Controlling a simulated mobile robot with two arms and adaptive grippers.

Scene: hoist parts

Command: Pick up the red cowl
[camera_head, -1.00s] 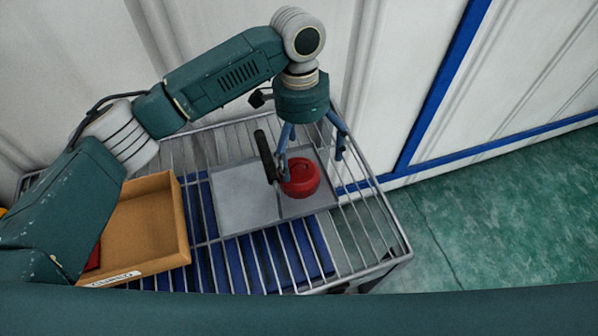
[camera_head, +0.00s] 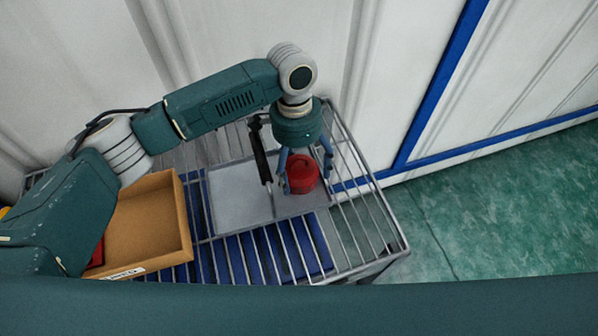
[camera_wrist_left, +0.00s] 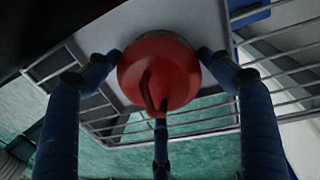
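The red cowl (camera_head: 303,174), a rounded, dome-like part, sits on a light grey plate (camera_head: 238,196) on the wire rack. My left gripper (camera_head: 304,176) has come down over it from above, with its blue fingers around the cowl's sides. In the left wrist view, the cowl (camera_wrist_left: 158,73) fills the space between the fingertips, which lie against its edge. A dark slot shows in its surface. I see no clear lift off the plate. My right gripper is not in view.
An open cardboard-coloured box (camera_head: 150,225) with a label is at the rack's left. Blue slats (camera_head: 262,256) show under the wires. A white wall is behind; green floor is right.

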